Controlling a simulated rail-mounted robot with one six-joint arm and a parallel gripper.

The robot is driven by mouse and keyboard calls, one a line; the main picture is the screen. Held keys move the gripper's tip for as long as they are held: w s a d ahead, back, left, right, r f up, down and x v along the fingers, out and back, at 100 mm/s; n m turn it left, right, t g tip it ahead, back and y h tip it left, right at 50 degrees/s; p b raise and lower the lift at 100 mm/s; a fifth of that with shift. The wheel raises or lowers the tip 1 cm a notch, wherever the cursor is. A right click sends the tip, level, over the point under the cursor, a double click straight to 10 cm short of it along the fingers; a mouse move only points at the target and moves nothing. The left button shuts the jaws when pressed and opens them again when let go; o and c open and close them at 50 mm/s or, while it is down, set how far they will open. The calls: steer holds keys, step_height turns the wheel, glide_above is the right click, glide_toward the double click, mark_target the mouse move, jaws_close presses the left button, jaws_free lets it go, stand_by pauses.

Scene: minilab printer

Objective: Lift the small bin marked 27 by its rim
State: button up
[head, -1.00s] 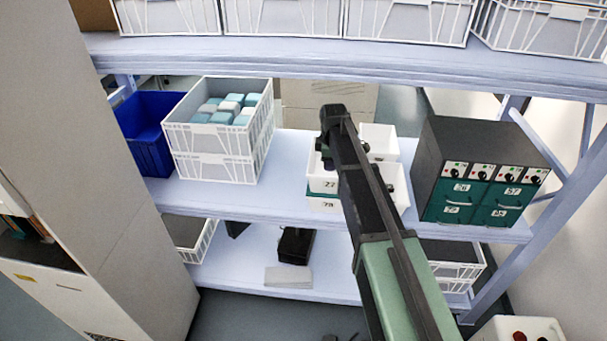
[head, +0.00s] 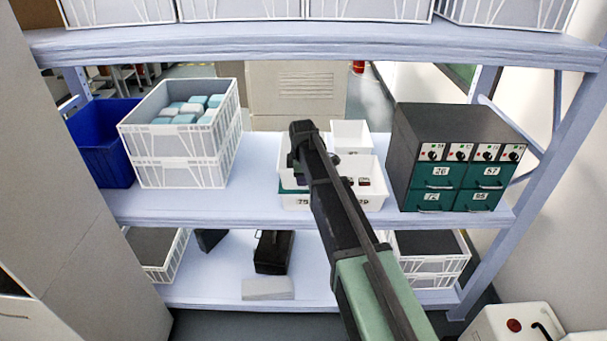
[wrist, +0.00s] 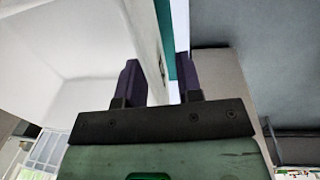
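My gripper (head: 299,168) is at this bin, pointing down. In the wrist view my gripper (wrist: 156,80) has a finger on each side of a thin white bin wall (wrist: 148,35). A gap shows between the wall and the right finger, so the fingers look open around it.
Other white bins stand close by: one behind (head: 350,133) and one at the right (head: 372,170). A dark drawer cabinet (head: 445,128) is farther right, a white crate (head: 180,172) left. The upper shelf (head: 300,50) runs above.

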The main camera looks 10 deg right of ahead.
steer(key=shift+f, duration=0.1)
jaws_close()
steer(key=shift+p, duration=0.4)
step_height(320, 180, up, 10)
steer(key=p, duration=1)
steer(key=shift+r, duration=0.25)
steer(key=shift+f, duration=0.25)
